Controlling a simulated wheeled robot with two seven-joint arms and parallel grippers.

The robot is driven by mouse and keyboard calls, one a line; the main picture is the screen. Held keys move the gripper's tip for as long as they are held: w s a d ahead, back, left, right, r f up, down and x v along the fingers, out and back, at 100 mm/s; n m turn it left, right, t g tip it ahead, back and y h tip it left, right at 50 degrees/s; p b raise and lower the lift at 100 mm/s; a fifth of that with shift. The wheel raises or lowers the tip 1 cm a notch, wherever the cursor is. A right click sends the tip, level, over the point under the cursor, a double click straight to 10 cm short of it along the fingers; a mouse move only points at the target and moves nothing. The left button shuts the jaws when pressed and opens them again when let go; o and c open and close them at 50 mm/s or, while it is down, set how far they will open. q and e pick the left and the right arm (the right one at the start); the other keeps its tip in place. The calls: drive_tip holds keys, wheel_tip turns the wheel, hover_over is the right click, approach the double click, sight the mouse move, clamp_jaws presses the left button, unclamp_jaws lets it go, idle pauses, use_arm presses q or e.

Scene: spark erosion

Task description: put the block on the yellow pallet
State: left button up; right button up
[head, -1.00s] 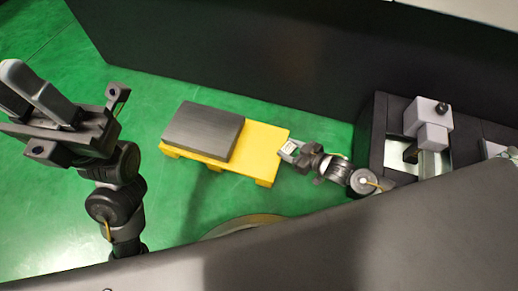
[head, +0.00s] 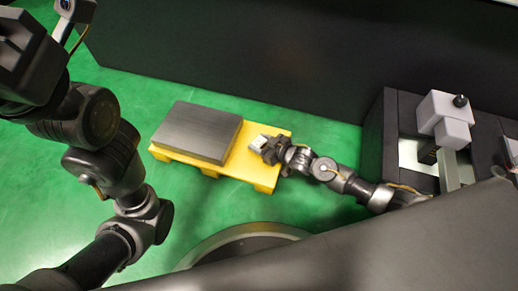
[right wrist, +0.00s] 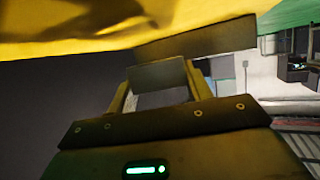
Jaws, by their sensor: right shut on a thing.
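The yellow pallet (head: 263,166) stands low on the green floor, with a large dark grey slab (head: 198,128) on its left part. My right gripper (head: 265,147) is over the bare right part of the pallet. It is shut on a small light grey block (head: 257,142). In the right wrist view the grey block (right wrist: 158,76) sits between the fingers, and the yellow pallet (right wrist: 90,30) fills the top. Whether the block touches the pallet I cannot tell. My left gripper (head: 25,50) is at the top left, cut by the picture edge; its jaws do not show clearly.
A tall dark wall or panel (head: 270,55) runs behind the pallet. A dark machine with a grey head (head: 445,118) stands at the right. Green floor (head: 100,170) is free left of the pallet. The slab leaves only the pallet's right part bare.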

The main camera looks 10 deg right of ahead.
sight(259, 147)
wheel_tip(259, 147, down, 4)
drive_tip(key=shift+w+a+r+b, duration=0.15)
drive_tip(key=shift+r+b, duration=0.1)
drive_tip(key=shift+b, duration=0.85)
drive_tip(key=shift+r, duration=0.1)
drive_tip(key=o, duration=1.3)
drive_tip(key=shift+f, duration=0.2)
drive_tip(key=shift+o, duration=0.2)
